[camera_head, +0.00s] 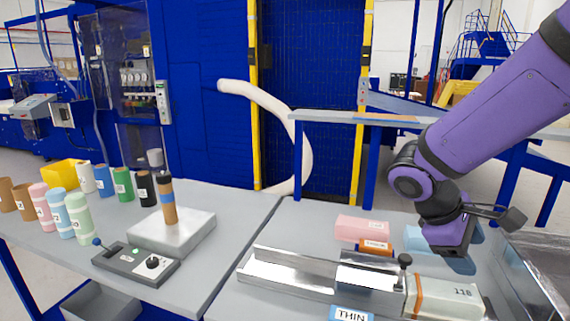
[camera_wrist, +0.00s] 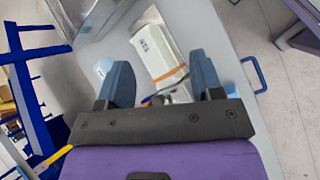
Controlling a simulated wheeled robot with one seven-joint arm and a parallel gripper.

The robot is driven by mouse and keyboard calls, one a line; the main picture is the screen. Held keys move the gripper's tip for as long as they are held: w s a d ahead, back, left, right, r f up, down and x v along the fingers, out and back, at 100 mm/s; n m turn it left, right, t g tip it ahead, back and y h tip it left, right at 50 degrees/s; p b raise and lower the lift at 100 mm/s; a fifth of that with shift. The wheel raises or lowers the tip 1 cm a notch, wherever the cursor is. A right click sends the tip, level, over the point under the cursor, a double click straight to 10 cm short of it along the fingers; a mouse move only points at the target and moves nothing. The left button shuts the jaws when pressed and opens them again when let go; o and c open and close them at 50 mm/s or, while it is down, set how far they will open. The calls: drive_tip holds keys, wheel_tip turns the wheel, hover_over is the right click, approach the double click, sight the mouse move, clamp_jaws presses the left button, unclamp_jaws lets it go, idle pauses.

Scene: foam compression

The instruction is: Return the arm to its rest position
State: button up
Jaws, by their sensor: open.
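My purple arm reaches in from the upper right in the head view, with my gripper (camera_head: 452,256) pointing down above the right table. In the wrist view my gripper (camera_wrist: 162,80) has its two blue-grey fingers spread wide, with nothing held between them. A pale block with an orange band, marked "118" (camera_head: 445,300), lies at the right end of a metal channel (camera_head: 290,273); it also shows beyond the fingers in the wrist view (camera_wrist: 155,45). A pink block (camera_head: 360,227), an orange block (camera_head: 376,246) and a light blue block (camera_head: 415,236), partly hidden by my gripper, lie behind the channel.
A "THIN" label (camera_head: 351,314) sits at the front edge. On the left table stand several coloured cylinders (camera_head: 78,217), a control box (camera_head: 137,263) and a grey plate (camera_head: 172,232) bearing a brown cylinder with a blue band (camera_head: 168,201). A metal tray (camera_head: 512,275) is at the far right.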

drive_tip(key=s+r+m+t+y, duration=0.6)
drive_tip(key=s+r+m+y, duration=0.1)
drive_tip(key=s+r, duration=0.3)
drive_tip(key=shift+s+a+r+m+t+y, duration=0.3)
drive_tip(key=shift+a+r+m+t, duration=0.2)
drive_tip(key=shift+m, duration=0.2)
